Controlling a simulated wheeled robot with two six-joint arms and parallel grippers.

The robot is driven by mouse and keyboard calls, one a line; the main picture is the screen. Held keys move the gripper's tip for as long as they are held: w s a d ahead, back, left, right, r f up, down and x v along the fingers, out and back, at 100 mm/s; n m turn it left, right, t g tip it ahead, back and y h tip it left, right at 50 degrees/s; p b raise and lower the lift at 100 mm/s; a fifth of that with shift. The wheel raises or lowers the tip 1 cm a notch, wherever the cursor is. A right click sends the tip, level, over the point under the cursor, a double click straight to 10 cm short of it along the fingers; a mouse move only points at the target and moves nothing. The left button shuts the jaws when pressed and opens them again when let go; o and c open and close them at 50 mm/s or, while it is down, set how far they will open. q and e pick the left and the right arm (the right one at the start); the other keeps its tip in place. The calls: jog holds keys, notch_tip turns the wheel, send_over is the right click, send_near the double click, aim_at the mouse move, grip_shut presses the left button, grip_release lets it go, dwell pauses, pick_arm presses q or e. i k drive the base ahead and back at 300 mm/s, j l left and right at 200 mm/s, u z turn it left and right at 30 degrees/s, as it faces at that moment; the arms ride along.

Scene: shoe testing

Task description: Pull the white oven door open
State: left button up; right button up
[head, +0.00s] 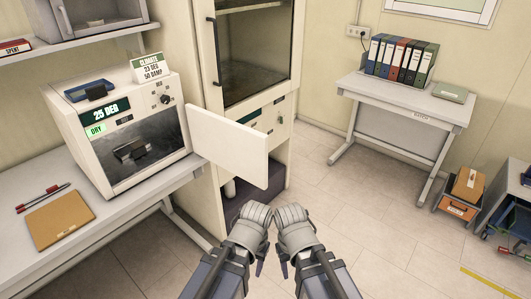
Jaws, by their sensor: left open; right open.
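A white bench oven (88,159) stands on the left table, with a dark window in its front and a "25 DEG" display. A plain white door panel (228,145) stands swung out between this oven and the tall white cabinet (205,70); I cannot tell which one it hangs on. The cabinet has a dark glass front (255,50) with a black upright handle (214,50) on its left. My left gripper (249,218) and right gripper (291,216) are side by side below the panel in the picture, open, with nothing visible in them. Their fingertips are hard to make out.
The left table (125,222) holds a brown folder (60,219) and a red pen. A desk (400,93) with several binders stands at the back right. The middle floor is clear.

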aim_at(241, 150)
jog(key=i+l, duration=0.9)
jog(key=i, duration=0.2)
